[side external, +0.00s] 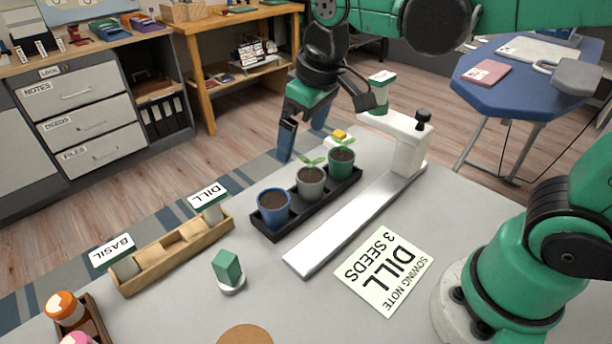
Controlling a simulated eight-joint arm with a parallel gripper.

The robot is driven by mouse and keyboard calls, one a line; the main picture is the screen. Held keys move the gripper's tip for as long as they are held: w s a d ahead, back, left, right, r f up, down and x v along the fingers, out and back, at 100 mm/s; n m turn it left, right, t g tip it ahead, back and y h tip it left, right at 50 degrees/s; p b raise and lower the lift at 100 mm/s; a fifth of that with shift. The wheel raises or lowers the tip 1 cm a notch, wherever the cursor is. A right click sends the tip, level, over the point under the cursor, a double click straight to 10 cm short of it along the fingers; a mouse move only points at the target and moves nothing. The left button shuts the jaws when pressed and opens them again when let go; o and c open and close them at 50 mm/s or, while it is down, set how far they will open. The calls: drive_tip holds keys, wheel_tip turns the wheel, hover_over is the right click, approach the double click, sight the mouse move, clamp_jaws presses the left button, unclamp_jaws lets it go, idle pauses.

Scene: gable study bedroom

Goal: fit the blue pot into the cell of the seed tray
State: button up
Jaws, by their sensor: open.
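The blue pot (274,208), filled with dark soil, stands upright at the near left end of the black seed tray (318,212). A grey pot (311,186) with a seedling stands in the middle of the tray, and a green pot (341,164) with a seedling at the far end. I cannot tell how deep the blue pot sits, as the tray hides its base. My gripper (303,130) is open and empty, above and behind the tray, apart from the blue pot.
A pale rail (342,222) with a white upright (408,146) runs along the tray's right side. A wooden rack (178,252) with BASIL and DILL cards lies left. A green block on a white base (229,272) and a sowing note (385,272) are in front.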

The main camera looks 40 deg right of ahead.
drive_tip(key=s+d+f+m+t, duration=0.2)
drive_tip(key=s+d+t, duration=0.2)
drive_tip(key=shift+s+d+m, duration=0.2)
drive_tip(key=shift+d+m, duration=0.05)
drive_tip(key=shift+m, duration=0.05)
